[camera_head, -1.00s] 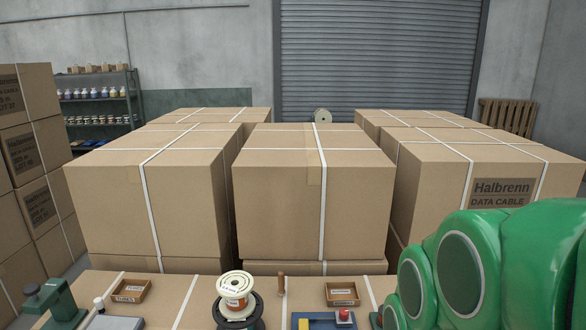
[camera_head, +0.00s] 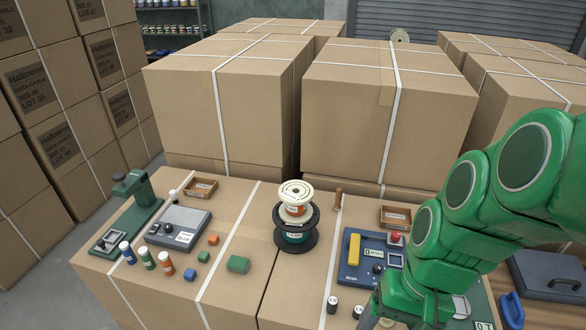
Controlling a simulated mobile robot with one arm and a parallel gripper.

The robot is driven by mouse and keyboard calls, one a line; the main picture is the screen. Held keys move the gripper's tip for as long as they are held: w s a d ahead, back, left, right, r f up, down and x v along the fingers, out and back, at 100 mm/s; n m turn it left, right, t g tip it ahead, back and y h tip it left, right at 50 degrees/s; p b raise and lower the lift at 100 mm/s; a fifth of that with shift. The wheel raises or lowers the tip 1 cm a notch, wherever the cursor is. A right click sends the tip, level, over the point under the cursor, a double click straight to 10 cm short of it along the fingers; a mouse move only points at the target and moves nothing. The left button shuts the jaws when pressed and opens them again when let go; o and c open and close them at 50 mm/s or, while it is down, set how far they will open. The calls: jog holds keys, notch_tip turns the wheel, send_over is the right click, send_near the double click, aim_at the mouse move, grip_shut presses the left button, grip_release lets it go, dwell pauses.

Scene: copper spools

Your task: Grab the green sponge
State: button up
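A green block that looks like the sponge (camera_head: 238,264) lies on the carton top at the front, left of the spool stack. It is dark green, has a blocky shape and shows in full, with nothing touching it. My green arm comes in from the right and bends down to the bottom edge, well to the right of the sponge. My gripper's fingers do not show, so whether it is open or shut is hidden.
Wire spools (camera_head: 294,217) stand stacked right of the sponge. A blue control panel (camera_head: 362,262) is near my arm. Large cartons (camera_head: 228,105) block the back.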

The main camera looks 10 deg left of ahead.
aim_at(244, 262)
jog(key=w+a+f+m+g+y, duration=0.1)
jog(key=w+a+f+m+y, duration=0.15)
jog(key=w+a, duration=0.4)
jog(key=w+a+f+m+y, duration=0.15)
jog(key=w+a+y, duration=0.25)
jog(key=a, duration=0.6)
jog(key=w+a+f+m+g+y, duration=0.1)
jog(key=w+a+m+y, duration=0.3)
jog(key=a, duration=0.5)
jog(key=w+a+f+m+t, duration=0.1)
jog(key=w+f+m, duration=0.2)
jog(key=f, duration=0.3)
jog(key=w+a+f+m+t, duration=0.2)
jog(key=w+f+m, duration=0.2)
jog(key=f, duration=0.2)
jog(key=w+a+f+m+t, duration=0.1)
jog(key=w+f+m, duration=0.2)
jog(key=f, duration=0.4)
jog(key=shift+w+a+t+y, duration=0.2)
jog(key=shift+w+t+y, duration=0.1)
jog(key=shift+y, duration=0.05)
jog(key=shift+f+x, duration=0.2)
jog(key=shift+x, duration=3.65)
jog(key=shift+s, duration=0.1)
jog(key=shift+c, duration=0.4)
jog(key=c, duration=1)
